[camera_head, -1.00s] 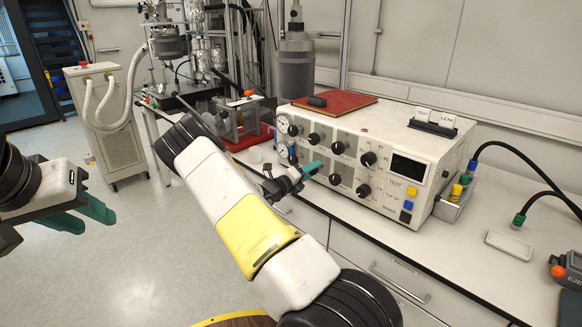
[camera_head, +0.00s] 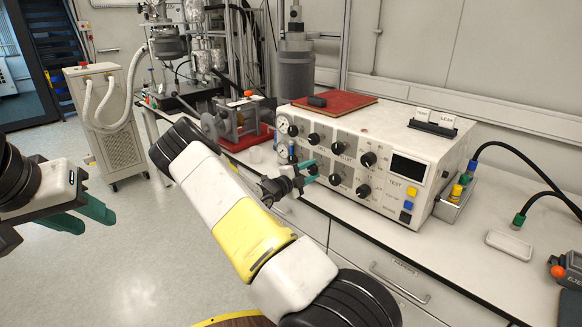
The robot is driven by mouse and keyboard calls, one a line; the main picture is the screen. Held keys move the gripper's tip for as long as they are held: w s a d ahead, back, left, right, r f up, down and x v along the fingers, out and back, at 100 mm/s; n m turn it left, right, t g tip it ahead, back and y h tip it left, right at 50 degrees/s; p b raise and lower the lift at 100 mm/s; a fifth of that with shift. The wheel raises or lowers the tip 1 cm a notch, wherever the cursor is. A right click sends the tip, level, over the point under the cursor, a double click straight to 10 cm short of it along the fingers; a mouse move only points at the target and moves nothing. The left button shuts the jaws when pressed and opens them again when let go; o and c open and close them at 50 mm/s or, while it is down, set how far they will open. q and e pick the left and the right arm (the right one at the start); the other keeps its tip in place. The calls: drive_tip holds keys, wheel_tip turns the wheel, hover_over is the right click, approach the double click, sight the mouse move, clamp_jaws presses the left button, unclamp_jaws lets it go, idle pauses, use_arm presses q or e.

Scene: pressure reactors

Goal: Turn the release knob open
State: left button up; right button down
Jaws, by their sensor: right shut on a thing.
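The white instrument box (camera_head: 400,133) stands on the bench, with two rows of black knobs on its front panel. My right gripper (camera_head: 312,173) is at the left part of the lower row, its teal fingers shut on a knob there. The fingers and wrist hide most of that knob, and its label cannot be read. Two other lower knobs (camera_head: 335,180) and (camera_head: 363,191) are clear of the gripper, to its right. My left gripper (camera_head: 96,222) is open and empty over the floor at the left, away from the box.
A red book (camera_head: 345,102) lies on top of the box. Two round gauges (camera_head: 282,124) are at the panel's left end.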

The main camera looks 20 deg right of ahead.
drive_tip(key=shift+a+n, duration=0.1)
drive_tip(key=shift+n, duration=0.3)
drive_tip(key=c, duration=0.9)
unclamp_jaws()
drive_tip(key=shift+o, duration=0.2)
drive_tip(key=v, duration=0.7)
drive_tip(key=shift+a, duration=0.3)
drive_tip(key=shift+s, duration=0.1)
